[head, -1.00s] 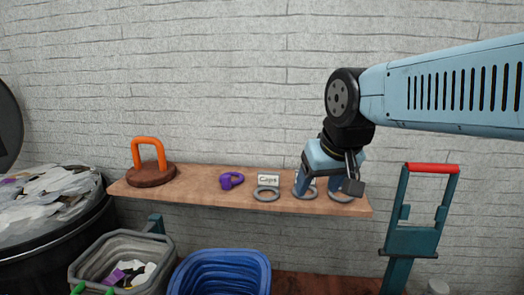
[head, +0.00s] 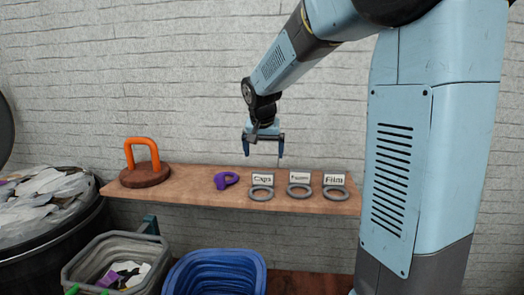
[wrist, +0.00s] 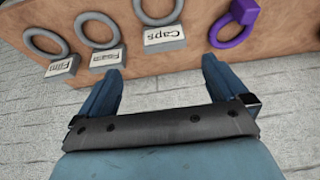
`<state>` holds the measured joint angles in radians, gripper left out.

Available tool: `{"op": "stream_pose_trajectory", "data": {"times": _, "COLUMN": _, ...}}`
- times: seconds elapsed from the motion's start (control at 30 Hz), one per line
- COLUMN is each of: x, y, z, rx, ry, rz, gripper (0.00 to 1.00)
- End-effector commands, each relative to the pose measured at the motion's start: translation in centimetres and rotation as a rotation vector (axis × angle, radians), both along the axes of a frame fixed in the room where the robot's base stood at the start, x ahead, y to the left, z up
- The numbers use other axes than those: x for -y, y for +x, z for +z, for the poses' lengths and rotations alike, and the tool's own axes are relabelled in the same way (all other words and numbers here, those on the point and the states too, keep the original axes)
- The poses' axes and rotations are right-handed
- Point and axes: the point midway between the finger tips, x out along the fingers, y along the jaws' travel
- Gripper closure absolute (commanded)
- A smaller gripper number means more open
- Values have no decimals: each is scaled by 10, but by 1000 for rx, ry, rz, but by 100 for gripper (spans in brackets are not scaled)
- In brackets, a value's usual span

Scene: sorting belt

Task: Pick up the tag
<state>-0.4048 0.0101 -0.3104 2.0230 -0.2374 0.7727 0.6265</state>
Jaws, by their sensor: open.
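Three grey ring tags with white label plates lie in a row on the wooden shelf: one reads Caps (head: 261,194), the middle one's label (head: 299,190) is hard to read, and the right one reads Film (head: 335,192). A purple ring with a block (head: 226,180) lies left of them. My gripper (head: 264,158) is open and empty, above the shelf near the Caps tag and the purple ring. In the wrist view the fingers (wrist: 158,75) are apart, with the Caps tag (wrist: 163,38) beyond them and the purple ring (wrist: 233,27) to the right.
The wooden shelf (head: 200,200) runs along a white brick wall. An orange handle on a round brown base (head: 145,177) stands at its left end. Below are a grey bin (head: 85,262) with scraps and a blue basket (head: 215,258). A pile of scraps fills a dark container (head: 45,205) at left.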

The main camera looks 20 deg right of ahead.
Motion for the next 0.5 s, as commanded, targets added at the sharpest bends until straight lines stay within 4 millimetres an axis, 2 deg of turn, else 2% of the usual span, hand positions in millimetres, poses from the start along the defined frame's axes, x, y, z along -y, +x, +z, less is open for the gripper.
{"op": "stream_pose_trajectory", "data": {"times": 0.17, "x": -4, "y": 14, "z": -6, "rx": 1, "ry": -11, "rz": -15, "gripper": 0}}
{"op": "stream_pose_trajectory", "data": {"times": 0.5, "x": -4, "y": 14, "z": -6, "rx": 2, "ry": -12, "rz": -17, "gripper": 0}}
